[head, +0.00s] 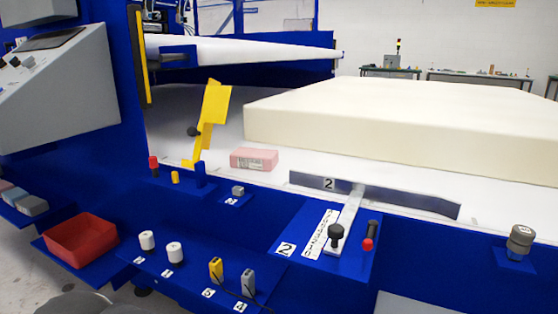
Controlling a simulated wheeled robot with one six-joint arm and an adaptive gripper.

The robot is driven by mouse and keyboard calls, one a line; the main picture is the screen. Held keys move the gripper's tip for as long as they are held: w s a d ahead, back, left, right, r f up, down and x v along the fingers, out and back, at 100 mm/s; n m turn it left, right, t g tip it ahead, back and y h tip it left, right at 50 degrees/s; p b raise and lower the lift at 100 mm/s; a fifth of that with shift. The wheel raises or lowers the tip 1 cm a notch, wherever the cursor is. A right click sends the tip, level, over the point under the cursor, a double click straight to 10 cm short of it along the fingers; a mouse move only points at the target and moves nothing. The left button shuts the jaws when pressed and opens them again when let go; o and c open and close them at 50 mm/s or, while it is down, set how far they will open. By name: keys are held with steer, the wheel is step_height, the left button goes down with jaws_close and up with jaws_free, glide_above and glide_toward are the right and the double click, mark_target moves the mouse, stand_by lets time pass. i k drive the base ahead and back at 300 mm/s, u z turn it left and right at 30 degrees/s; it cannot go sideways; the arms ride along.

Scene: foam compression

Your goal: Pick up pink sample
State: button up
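The pink sample (254,159) is a small pink block with a printed label on its front face. In the head view it lies on the white machine bed, left of the large cream foam block and behind the blue front edge. Nothing covers it. My gripper is not clearly visible in this view.
A large cream foam block (400,125) fills the bed's right side. A yellow bracket (210,118) stands left of the sample. Small pegs and knobs line the blue ledge, and a red tray (80,246) sits front left.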

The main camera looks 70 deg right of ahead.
mark_target(257, 159)
steer(key=z, duration=1.55)
